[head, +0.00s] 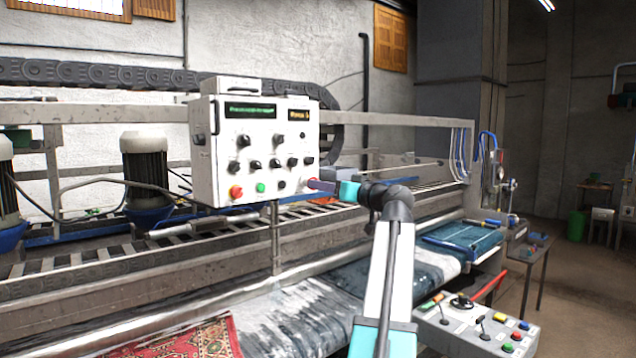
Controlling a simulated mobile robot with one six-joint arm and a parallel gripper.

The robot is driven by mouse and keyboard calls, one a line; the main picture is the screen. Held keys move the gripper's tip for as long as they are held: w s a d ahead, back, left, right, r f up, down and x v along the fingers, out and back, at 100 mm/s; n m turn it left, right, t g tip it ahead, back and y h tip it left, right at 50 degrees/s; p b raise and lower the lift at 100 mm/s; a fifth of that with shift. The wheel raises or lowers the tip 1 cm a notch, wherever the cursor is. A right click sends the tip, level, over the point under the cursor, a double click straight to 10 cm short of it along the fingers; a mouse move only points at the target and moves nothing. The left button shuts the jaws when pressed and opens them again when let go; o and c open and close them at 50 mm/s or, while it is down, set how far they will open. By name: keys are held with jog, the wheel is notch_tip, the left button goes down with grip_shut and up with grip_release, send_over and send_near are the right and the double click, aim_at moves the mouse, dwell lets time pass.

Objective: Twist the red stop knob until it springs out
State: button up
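A white control box (207,150) with two small displays and several black knobs stands on a post in front of the machine. A red knob (236,192) sits at the lower left of its face, beside a green button (260,188). My gripper is well to the right of the lower-left red knob.
A grey console (462,325) with levers and coloured buttons stands at the lower right. Carpets (290,315) lie on the machine below the box. A rail (395,119) runs behind the box. Open floor (575,290) lies at the right.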

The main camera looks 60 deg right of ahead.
jog(key=shift+p+x, duration=0.4)
jog(key=shift+x, duration=1.5)
